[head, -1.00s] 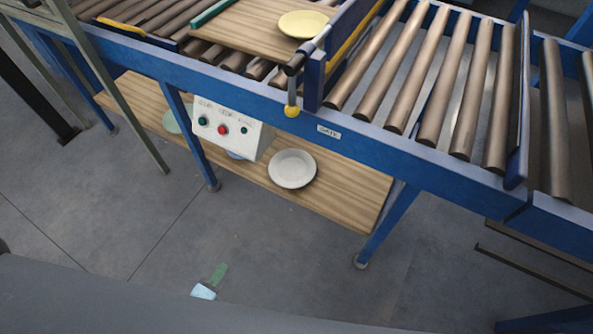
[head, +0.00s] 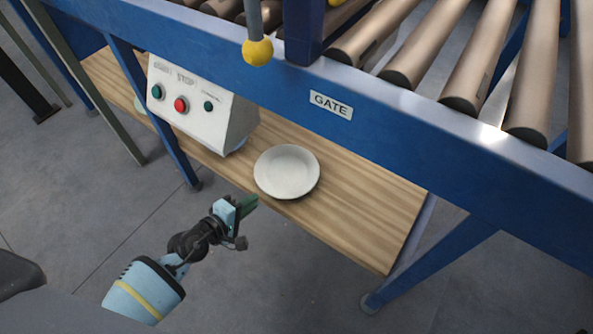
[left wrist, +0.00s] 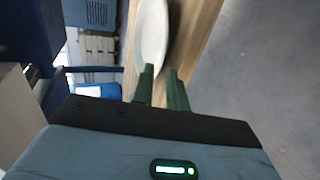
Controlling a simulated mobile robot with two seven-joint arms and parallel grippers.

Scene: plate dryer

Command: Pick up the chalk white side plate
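The chalk white side plate (head: 287,171) lies flat on the wooden lower shelf (head: 350,212), near its front edge, under the conveyor. My left gripper (head: 250,203) is just in front of the shelf edge, close to the plate's lower left rim in the head view. In the left wrist view the white plate (left wrist: 151,35) is seen just beyond the green fingertips of my left gripper (left wrist: 160,70). A narrow gap shows between these fingers, and nothing is seen held in them. My right gripper is in neither view.
A blue conveyor beam (head: 370,125) with a GATE label runs above the shelf. A yellow-knobbed lever (head: 257,52) hangs above. Blue legs stand at both sides; floor in front is clear.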

